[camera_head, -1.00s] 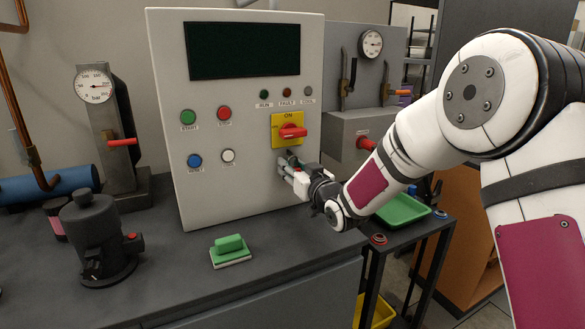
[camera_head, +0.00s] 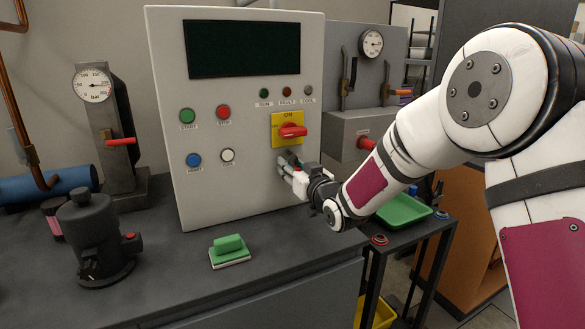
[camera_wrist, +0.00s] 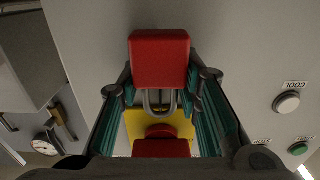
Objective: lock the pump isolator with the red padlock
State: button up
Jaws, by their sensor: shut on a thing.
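The pump isolator is a yellow plate (camera_head: 278,143) with a red rotary handle (camera_head: 292,131) on the grey panel front. The handle lies roughly level, and "ON" is marked above it. My gripper (camera_head: 288,163) is at the panel just below the isolator. In the wrist view its fingers are shut on the red padlock (camera_wrist: 160,58). The padlock's grey shackle (camera_wrist: 147,103) points toward the yellow plate and overlaps it in this view. I cannot tell whether the shackle passes through anything.
Push buttons, including a blue one (camera_head: 194,160), sit left of the isolator. A green-handled block (camera_head: 230,250) lies on the bench in front. A green tray (camera_head: 403,211) stands on a side stand at right. A dark pump-like body (camera_head: 100,240) is at left.

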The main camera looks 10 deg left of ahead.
jog(key=shift+r, duration=0.25)
dwell(0.5)
jog(key=o, duration=1)
jog(key=shift+c, duration=0.2)
jog(key=o, duration=0.7)
jog(key=shift+f, duration=0.2)
jog(key=shift+v, duration=2.5)
jog(key=v, duration=1.2)
